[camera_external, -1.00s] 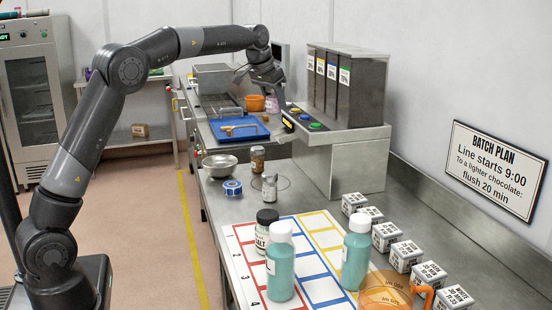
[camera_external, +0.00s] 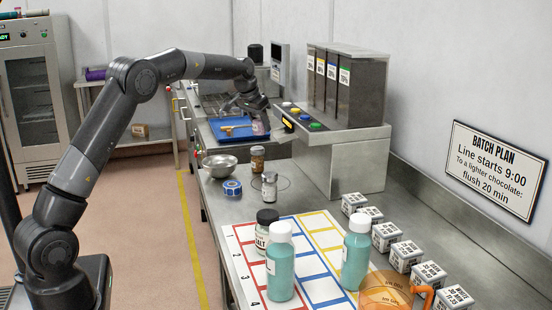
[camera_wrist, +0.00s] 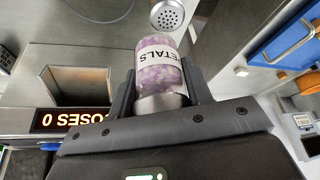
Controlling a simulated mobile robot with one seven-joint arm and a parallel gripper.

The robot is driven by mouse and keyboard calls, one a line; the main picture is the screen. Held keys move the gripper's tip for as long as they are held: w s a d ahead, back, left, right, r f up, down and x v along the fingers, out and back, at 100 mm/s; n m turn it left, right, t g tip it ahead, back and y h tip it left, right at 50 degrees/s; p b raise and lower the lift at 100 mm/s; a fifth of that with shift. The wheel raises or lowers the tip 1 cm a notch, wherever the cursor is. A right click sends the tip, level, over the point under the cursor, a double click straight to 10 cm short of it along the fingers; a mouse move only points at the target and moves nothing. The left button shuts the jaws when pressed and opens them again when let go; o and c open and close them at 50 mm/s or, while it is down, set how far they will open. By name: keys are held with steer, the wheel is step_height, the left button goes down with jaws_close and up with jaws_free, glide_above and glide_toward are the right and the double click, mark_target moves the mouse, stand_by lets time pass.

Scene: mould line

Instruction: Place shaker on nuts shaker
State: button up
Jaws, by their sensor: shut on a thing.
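My gripper (camera_wrist: 160,90) is shut on a clear shaker (camera_wrist: 158,62) in the wrist view. It has purple-white contents, a label that reads "ETALS" with its start out of sight, and a silver cap at the gripper end. In the external view my gripper (camera_external: 257,118) is beside the dispenser, with the pinkish shaker (camera_external: 259,128) at its tip, above the blue tray's right side. A small shaker with brown contents (camera_external: 257,159) stands on the counter in front of the dispenser. A paler shaker (camera_external: 269,185) with a grey top stands nearer. Neither label is readable.
A metal bowl (camera_external: 220,165) and a blue-white tape roll (camera_external: 232,187) lie left of the shakers. The blue tray (camera_external: 238,134) is behind. The dispenser (camera_external: 345,130) stands right. Teal bottles (camera_external: 281,268) stand on the marked mat. A perforated metal disc (camera_wrist: 167,16) is ahead.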

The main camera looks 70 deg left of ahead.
steer(key=shift+s+a+f, duration=0.1)
steer(key=shift+a+f, duration=0.3)
steer(key=shift+a, duration=0.2)
steer(key=shift+a+f, duration=0.35)
steer(key=shift+a, duration=0.2)
steer(key=shift+f, duration=1.9)
steer(key=shift+f, duration=0.15)
steer(key=o, duration=1)
steer(key=shift+o, duration=0.2)
steer(key=v, duration=1.2)
steer(key=shift+d, duration=0.1)
